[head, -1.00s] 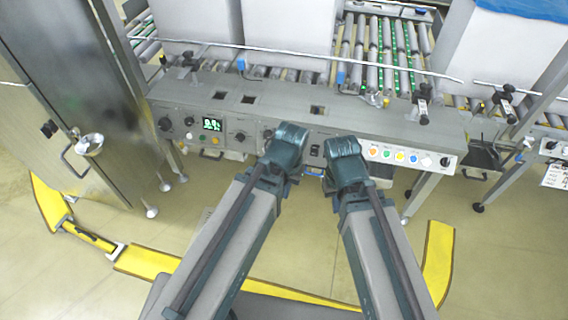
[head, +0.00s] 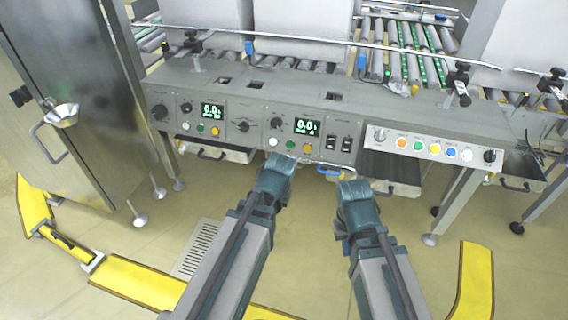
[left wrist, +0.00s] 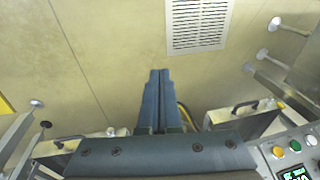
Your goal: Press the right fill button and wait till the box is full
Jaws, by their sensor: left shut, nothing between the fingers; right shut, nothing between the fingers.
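The grey control panel (head: 262,108) spans the middle of the head view. Its left display (head: 212,112) and right display (head: 307,127) both seem to read 0.0. Under the right display sit a white button (head: 272,141), a green button (head: 290,145) and an orange button (head: 307,148). Labels are too small to read. My left gripper (head: 285,161) is shut, just below these buttons in the picture; contact cannot be told. In the left wrist view its shut fingers (left wrist: 160,74) hold nothing. My right gripper (head: 352,186) is shut and empty, below the panel's black switches.
A row of coloured buttons (head: 435,149) lies on the panel's right part. Large white boxes (head: 300,16) stand behind, by a roller conveyor (head: 415,45). A steel cabinet (head: 65,90) stands left. Yellow floor guards (head: 135,283) curve around my base; a floor grate (head: 198,248) lies below.

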